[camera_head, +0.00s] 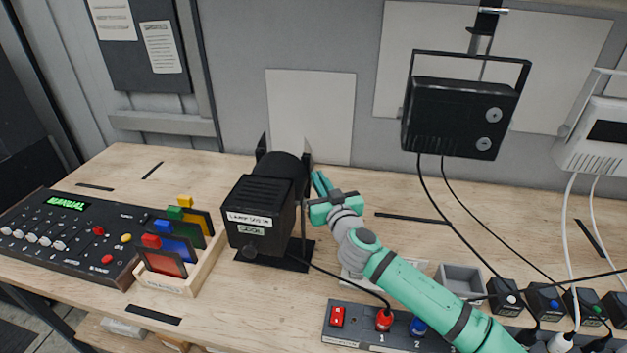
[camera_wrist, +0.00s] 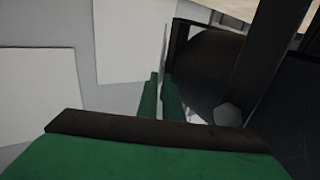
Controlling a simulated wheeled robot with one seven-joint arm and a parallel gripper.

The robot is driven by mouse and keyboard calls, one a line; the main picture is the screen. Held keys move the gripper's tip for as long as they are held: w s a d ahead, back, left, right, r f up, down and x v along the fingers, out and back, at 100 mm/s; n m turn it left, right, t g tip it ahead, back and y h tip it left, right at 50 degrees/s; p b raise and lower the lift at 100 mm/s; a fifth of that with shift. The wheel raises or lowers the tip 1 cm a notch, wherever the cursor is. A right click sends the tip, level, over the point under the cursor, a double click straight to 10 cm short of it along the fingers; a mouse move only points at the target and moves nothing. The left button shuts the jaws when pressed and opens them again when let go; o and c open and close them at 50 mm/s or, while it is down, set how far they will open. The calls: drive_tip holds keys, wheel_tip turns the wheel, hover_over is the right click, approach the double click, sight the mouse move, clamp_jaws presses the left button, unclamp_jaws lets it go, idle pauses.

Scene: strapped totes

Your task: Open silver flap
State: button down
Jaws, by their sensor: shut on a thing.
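A black lamp (camera_head: 265,205) stands on the bench, its front facing the back wall, with thin upright flaps at that far end. A dark left flap (camera_head: 262,147) and a right flap (camera_head: 307,152) show there. My gripper (camera_head: 318,180) is at the lamp's front right. In the wrist view its green fingers (camera_wrist: 160,98) are nearly together on a thin pale edge (camera_wrist: 165,48), seen edge-on, which looks like the silver flap. Its face is hidden, so its angle is hard to tell. The dark round lamp body (camera_wrist: 205,68) is just right of the fingers.
A control panel (camera_head: 70,240) and a rack of coloured filters (camera_head: 180,245) stand left of the lamp. A power strip (camera_head: 350,325) lies in front, with a cable running to the lamp. A black floodlight (camera_head: 455,115) hangs at right. Bench behind my arm is mostly clear.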

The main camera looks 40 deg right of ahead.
drive_tip(key=shift+d+r, duration=0.1)
drive_tip(key=shift+r, duration=0.1)
drive_tip(key=c, duration=1.9)
unclamp_jaws()
drive_tip(key=shift+f, duration=0.1)
drive_tip(key=shift+a+f, duration=0.15)
drive_tip(key=shift+a, duration=0.05)
drive_tip(key=shift+n+y, duration=0.3)
drive_tip(key=shift+y, duration=0.1)
